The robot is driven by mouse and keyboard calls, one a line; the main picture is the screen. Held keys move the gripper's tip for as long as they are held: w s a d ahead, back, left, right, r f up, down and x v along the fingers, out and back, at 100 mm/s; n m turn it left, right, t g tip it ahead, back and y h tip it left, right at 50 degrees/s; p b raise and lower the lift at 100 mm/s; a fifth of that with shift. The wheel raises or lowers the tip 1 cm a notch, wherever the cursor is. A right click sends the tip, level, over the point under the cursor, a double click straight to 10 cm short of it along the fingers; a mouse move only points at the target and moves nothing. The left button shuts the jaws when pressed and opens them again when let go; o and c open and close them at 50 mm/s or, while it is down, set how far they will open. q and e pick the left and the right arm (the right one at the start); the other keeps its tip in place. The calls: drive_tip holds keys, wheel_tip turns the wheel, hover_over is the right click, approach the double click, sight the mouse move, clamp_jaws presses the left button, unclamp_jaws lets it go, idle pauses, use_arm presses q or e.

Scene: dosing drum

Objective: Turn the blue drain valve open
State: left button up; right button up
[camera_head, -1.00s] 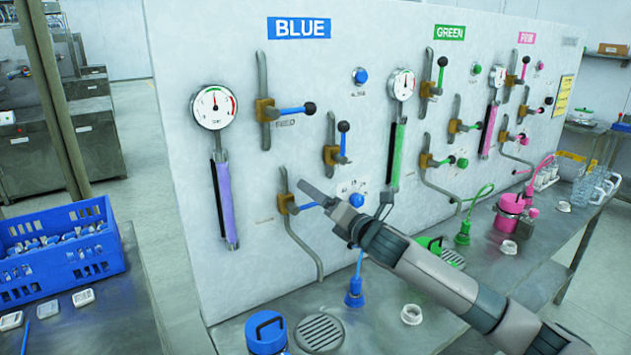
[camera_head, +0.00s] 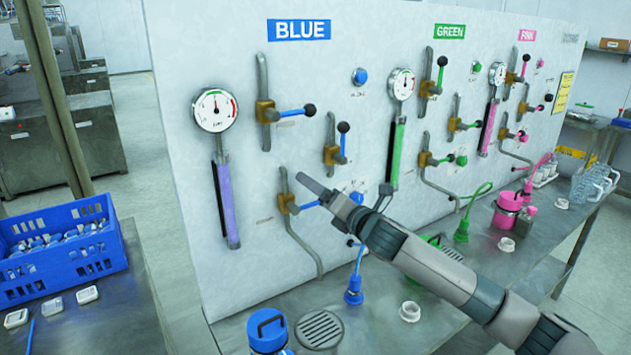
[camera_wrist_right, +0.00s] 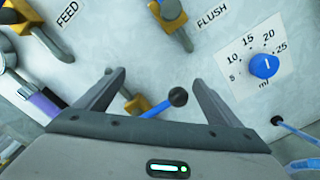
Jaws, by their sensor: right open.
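The blue drain valve is the lowest valve under the BLUE sign. Its brass body (camera_head: 287,204) and blue lever (camera_head: 309,205) show in the head view, with the lever sideways and its end hidden behind my right gripper (camera_head: 318,190). In the right wrist view, the drain valve's brass body (camera_wrist_right: 135,106), blue lever (camera_wrist_right: 157,108) and black knob (camera_wrist_right: 178,97) lie between the two fingers of my open right gripper (camera_wrist_right: 157,79). I cannot tell whether a finger touches the lever. My left gripper is not in view.
The FEED valve (camera_head: 266,111) and FLUSH valve (camera_head: 331,154) sit above on the panel. A blue dosing knob (camera_wrist_right: 264,65) is to the right in the wrist view. Below are a blue-lidded container (camera_head: 267,331), a drain grate (camera_head: 319,330) and a blue plug (camera_head: 354,290).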

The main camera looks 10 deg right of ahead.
drive_tip(key=shift+s+a+r+p, duration=0.1)
drive_tip(key=shift+a+r+p, duration=0.1)
drive_tip(key=shift+r+p, duration=0.35)
drive_tip(key=shift+a+r+p, duration=0.2)
drive_tip(key=shift+r+p, duration=0.3)
drive_tip(key=shift+p, duration=0.05)
drive_tip(key=shift+a+r, duration=0.15)
